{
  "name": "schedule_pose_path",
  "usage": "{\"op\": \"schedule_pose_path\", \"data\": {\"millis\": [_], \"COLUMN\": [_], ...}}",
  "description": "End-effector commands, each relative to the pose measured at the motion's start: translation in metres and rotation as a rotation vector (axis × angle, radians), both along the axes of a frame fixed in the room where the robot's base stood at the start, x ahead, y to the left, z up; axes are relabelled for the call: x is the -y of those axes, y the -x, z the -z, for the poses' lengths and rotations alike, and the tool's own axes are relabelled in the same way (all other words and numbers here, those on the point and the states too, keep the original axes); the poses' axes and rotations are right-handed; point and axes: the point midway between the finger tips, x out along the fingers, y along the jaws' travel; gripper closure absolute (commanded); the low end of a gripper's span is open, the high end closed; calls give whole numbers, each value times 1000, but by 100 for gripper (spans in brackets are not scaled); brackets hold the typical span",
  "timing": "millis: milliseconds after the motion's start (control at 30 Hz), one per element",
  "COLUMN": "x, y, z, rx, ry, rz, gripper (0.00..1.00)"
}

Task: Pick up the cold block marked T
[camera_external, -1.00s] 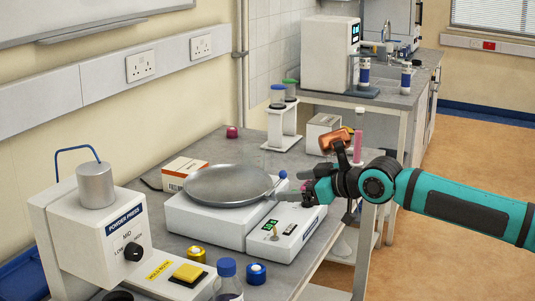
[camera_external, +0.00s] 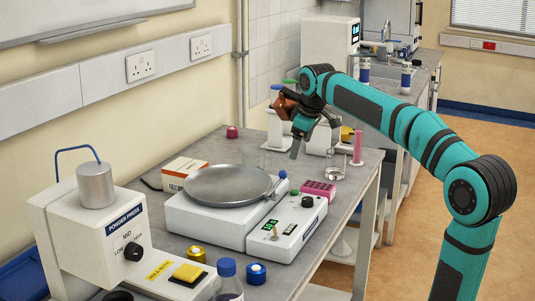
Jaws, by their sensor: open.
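A pink block (camera_external: 318,188) with a grid of small wells on top sits on the bench just behind the white hotplate's control panel. It may be the cold block, but I cannot read a letter T on it. My gripper (camera_external: 295,149) is open, pointing down in the air above and behind the pink block, clear of it. Nothing shows between the fingers. The gripper partly hides the white stand and white box behind it.
A glass beaker (camera_external: 336,164) and a pink cylinder on a stand (camera_external: 357,147) are right of the gripper. The hotplate carries a wide grey pan (camera_external: 228,185). A blue-capped bottle (camera_external: 228,278) and a powder press (camera_external: 120,240) stand in front.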

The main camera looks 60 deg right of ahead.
Motion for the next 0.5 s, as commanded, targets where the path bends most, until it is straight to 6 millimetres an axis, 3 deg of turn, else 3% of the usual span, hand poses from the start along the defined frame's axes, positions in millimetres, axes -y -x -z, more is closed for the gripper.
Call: {"op": "schedule_pose_path", "data": {"millis": [33,200,333,500], "x": [20,72,100,118], "y": [-1,7,14,19], "z": [3,10,14,16], "rx": [-42,-169,-234,-275], "ry": [-22,-101,-153,-189], "rz": [7,8,5,1], "gripper": [20,20,20,20]}}
